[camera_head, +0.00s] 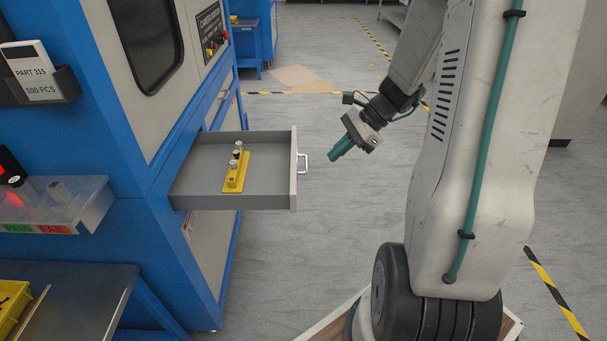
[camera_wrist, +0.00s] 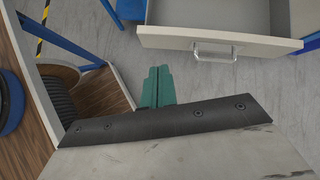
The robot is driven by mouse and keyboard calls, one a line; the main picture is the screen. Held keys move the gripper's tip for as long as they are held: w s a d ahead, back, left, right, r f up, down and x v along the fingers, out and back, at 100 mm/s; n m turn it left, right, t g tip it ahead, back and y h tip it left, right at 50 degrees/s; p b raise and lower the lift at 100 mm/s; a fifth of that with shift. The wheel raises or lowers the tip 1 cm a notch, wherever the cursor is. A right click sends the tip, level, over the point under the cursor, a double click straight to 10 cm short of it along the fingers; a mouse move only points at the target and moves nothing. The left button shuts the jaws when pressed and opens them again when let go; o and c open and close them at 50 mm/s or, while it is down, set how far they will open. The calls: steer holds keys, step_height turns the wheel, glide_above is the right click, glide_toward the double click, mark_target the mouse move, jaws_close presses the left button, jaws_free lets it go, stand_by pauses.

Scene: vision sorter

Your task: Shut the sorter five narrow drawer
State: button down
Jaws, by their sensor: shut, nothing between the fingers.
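The narrow drawer (camera_head: 236,201) stands pulled out to the right from the blue and grey sorter cabinet (camera_head: 206,262). Its light front panel has a metal handle (camera_head: 304,163). Inside lies a yellow holder (camera_head: 231,187) with several small cylindrical parts. My gripper (camera_head: 336,154) has green fingers, shut and empty. It is just right of the handle, apart from it, pointing down and left. In the wrist view the drawer front (camera_wrist: 180,41) and handle (camera_wrist: 216,51) are at the upper right, beyond my green fingertips (camera_wrist: 158,72).
A clear shelf (camera_head: 60,208) with PASS and FAIL labels juts out at the left. A metal table (camera_head: 85,290) with a yellow bin (camera_head: 12,305) is at the lower left. The grey floor between drawer and arm is clear.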

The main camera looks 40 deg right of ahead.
steer(key=d+f+m+t, duration=0.1)
steer(key=d+f+m, duration=0.2)
steer(key=d+f, duration=0.15)
steer(key=w+a+f, duration=0.6)
steer(key=a, duration=0.3)
steer(key=shift+w+f, duration=0.25)
steer(key=shift+w+a, duration=0.1)
